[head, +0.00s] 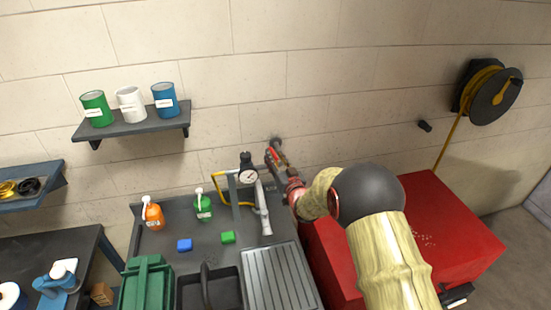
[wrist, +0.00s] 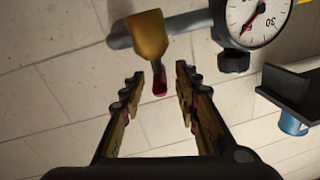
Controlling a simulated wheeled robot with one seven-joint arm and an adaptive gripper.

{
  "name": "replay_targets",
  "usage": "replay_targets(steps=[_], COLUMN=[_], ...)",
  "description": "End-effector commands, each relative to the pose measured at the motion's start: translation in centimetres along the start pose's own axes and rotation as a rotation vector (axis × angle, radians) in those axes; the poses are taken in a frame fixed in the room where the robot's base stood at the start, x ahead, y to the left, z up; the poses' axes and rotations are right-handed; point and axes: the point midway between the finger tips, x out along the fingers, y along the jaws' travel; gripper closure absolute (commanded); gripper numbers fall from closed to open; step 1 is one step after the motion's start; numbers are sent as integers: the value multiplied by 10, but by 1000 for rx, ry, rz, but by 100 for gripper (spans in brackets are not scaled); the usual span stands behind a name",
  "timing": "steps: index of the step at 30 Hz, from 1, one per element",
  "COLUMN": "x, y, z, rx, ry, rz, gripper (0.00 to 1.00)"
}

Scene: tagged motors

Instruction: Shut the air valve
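The air valve shows in the wrist view as a brass body (wrist: 147,36) on a grey pipe (wrist: 188,22). Its red-tipped lever (wrist: 159,80) points toward my gripper (wrist: 160,92). The gripper is open, with one finger on each side of the lever tip and visible gaps, so it does not grip it. A round pressure gauge (wrist: 254,18) sits on the same pipe. In the head view my gripper (head: 276,158) is at the wall beside the gauge (head: 247,176) and largely hides the valve.
A workbench (head: 165,240) below holds an orange bottle (head: 153,214), a green bottle (head: 203,205), small blocks and a ribbed tray (head: 277,279). A red cabinet (head: 455,230) stands at right under a hose reel (head: 491,92). A wall shelf (head: 135,127) carries several cans.

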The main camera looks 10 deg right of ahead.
Motion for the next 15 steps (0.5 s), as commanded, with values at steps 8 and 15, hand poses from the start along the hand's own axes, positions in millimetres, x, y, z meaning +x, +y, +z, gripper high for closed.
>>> replay_targets(steps=[8, 15], x=[0, 0], y=[0, 0], z=[0, 0], rx=[0, 0], ry=[0, 0], rz=[0, 0], gripper=[83, 97])
